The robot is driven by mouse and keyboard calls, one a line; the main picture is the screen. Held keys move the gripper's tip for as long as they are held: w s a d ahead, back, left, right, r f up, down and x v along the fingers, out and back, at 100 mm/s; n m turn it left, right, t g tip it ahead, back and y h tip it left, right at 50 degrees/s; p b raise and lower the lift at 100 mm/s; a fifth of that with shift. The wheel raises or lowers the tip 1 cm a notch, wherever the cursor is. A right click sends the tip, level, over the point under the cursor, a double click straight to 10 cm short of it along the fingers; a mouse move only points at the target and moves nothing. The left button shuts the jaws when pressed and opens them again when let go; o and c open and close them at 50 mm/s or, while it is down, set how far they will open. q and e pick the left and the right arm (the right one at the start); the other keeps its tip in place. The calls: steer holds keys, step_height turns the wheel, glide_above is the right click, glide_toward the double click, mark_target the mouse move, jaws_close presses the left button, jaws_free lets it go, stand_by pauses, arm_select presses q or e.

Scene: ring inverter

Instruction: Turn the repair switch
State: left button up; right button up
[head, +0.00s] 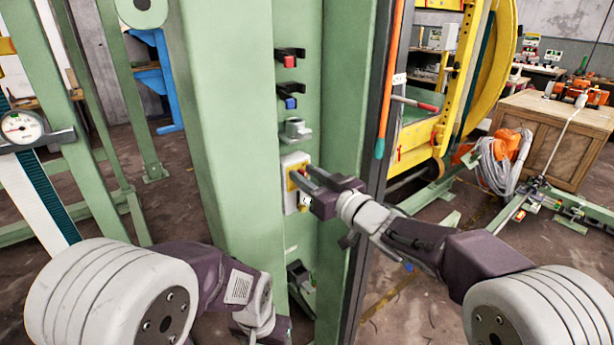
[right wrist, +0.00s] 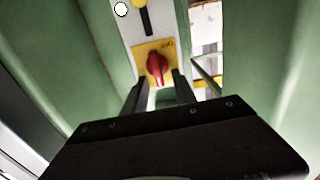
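The repair switch is a red rotary knob (right wrist: 157,68) on a yellow plate (right wrist: 142,49), seen in the right wrist view. In the head view its light box (head: 287,168) sits on the green column, and my right gripper partly covers the knob. My right gripper (right wrist: 158,88) is open, with one finger on each side of the knob's lower end; I cannot tell whether they touch it. It also shows in the head view (head: 302,178), reaching in from the right. My left arm is low at the left in the head view; its gripper fingers cannot be made out clearly.
Green column walls (head: 235,120) flank the recessed panel closely on both sides. Above the box are a red-ended bracket (head: 289,61), a blue-ended bracket (head: 290,103) and a grey fitting (head: 296,130). An orange and teal pole (head: 388,85) stands right of the column.

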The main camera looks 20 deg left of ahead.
jaws_close()
steer(key=shift+n, duration=0.3)
steer(key=shift+s+a+f+n+b, duration=0.3)
steer(key=shift+n+b, duration=1.55)
steer(key=shift+n, duration=1)
steer(key=shift+s+a+f+n+b, duration=0.1)
steer(key=shift+s+f+n+b, duration=0.25)
steer(key=shift+n+b, duration=2)
steer(key=shift+s+a+f+n+b, duration=0.15)
steer(key=shift+f+n+b, duration=0.25)
steer(key=shift+n+b, duration=1.95)
steer(key=shift+n+p, duration=1)
steer(key=shift+n, duration=0.25)
jaws_free()
